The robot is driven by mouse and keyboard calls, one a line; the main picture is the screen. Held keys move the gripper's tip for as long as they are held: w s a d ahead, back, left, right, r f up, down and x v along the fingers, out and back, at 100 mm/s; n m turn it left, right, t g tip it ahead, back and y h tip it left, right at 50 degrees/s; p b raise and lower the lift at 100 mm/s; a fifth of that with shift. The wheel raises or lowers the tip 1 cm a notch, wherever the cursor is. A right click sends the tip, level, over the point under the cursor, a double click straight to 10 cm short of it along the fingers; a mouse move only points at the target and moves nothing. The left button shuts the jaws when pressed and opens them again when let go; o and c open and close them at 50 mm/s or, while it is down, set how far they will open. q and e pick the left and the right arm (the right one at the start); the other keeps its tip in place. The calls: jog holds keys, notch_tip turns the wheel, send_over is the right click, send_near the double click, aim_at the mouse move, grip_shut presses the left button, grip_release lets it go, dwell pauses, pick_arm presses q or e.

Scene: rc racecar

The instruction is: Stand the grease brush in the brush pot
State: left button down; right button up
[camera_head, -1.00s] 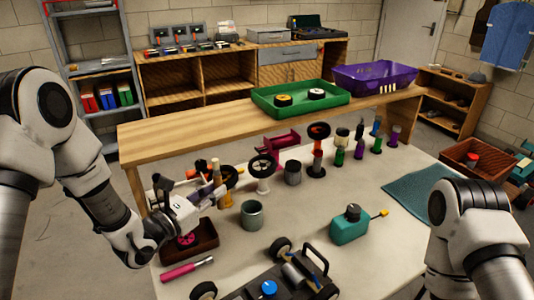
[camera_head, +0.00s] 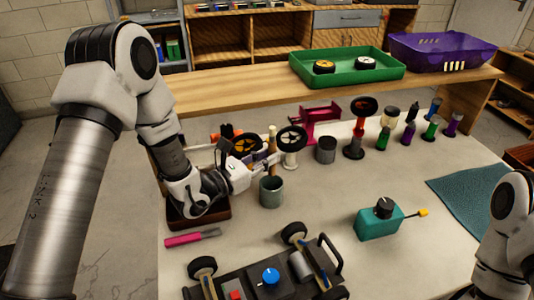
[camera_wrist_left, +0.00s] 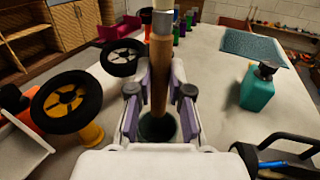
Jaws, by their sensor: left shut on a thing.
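My left gripper (camera_head: 262,168) is shut on the grease brush (camera_head: 272,137), a wooden handle with a metal ferrule. The brush stands upright between the purple-grey pads, also in the left wrist view (camera_wrist_left: 161,75). The brush pot (camera_head: 271,193), a grey-green open cylinder, stands on the table just below and in front of the gripper. Its dark mouth (camera_wrist_left: 158,128) shows under the brush's lower end in the wrist view. I cannot tell whether that end is inside the rim. My right gripper is out of view; only part of that arm shows at the right.
Wheels on stands (camera_head: 291,140) and a darker grey cup (camera_head: 326,150) are close behind the pot. A car chassis (camera_head: 265,275) lies in front, a teal can (camera_head: 378,220) to the right. A pink-handled tool (camera_head: 190,238) lies at left. Clear table lies between pot and can.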

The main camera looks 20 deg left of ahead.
pick_arm(q)
notch_tip(320, 180, down, 7)
jog(key=b, duration=0.6)
jog(key=shift+f, duration=0.2)
jog(key=c, duration=1)
grip_release()
